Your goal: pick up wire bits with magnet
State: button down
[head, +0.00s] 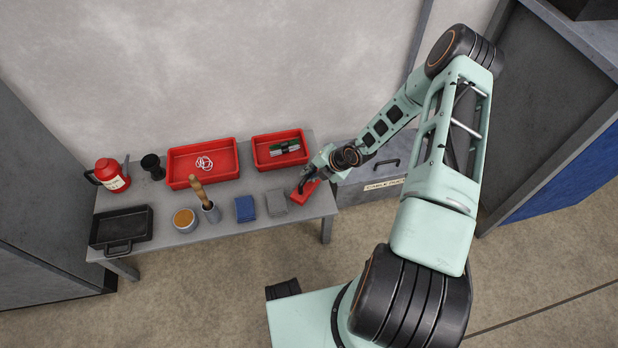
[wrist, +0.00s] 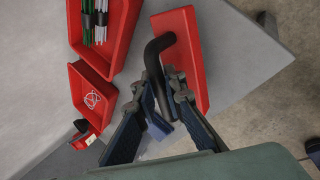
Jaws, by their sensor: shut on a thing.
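The magnet is a flat red block (wrist: 186,40) with a bent black handle (wrist: 155,66). My gripper (wrist: 163,84) is shut on the handle in the wrist view. In the head view the magnet (head: 305,194) is under my gripper (head: 308,180) at the right end of the table; I cannot tell whether it touches the top. Pale curled wire bits (head: 204,162) lie in the larger red tray (head: 231,172), left of my gripper and apart from the magnet. They also show small in the wrist view (wrist: 92,99).
A smaller red tray (head: 259,162) with green and pale rods stands between. Along the front of the grey table (head: 265,224) are a grey cloth (head: 275,202), a blue cloth (head: 246,208), a wooden-handled tool (head: 199,193), a tan-topped tub (head: 185,220) and a black pan (head: 122,226).

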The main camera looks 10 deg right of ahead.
jog(key=s+r+p, duration=0.3)
jog(key=s+r, duration=0.7)
jog(key=s, duration=0.4)
jog(key=shift+a+f, duration=0.1)
jog(key=shift+f, duration=0.05)
